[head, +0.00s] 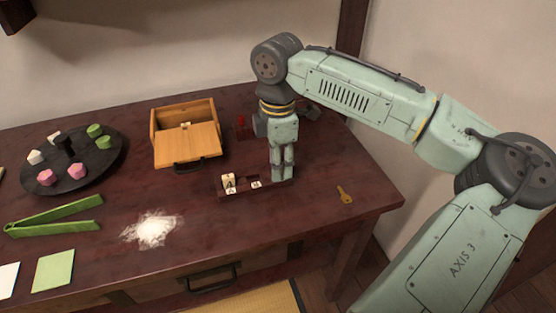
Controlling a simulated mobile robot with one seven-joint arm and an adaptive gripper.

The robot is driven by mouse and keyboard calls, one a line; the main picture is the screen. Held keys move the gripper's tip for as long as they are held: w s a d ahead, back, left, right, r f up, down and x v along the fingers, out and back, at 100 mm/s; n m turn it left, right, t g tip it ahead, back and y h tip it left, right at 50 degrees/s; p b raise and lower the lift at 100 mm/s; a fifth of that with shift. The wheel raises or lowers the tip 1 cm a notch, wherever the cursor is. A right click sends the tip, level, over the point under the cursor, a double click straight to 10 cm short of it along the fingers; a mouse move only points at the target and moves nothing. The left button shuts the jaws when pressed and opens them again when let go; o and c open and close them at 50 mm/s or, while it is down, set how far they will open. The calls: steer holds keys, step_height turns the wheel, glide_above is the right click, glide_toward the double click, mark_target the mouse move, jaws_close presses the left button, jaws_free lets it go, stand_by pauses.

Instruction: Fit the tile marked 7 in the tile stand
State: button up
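The tile stand (224,194) is a low dark holder near the table's front edge, right of centre. A pale upright tile (229,181) sits at its left end, with a small dark mark too small to read. A lower pale piece (256,184) shows near its middle. My gripper (283,173) points straight down at the stand's right end, its fingertips close to or in it. The fingers look close together, but whether a tile is between them is hidden. I cannot make out a 7 on any tile.
A wooden box (160,152) with a slanted front panel holds a small pale piece behind. A black round tray (71,176), green tongs (50,215), white powder (152,229) and a green card (53,270) lie left. A brass key (345,194) lies right.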

step_height(320, 180, up, 12)
stand_by(0.5)
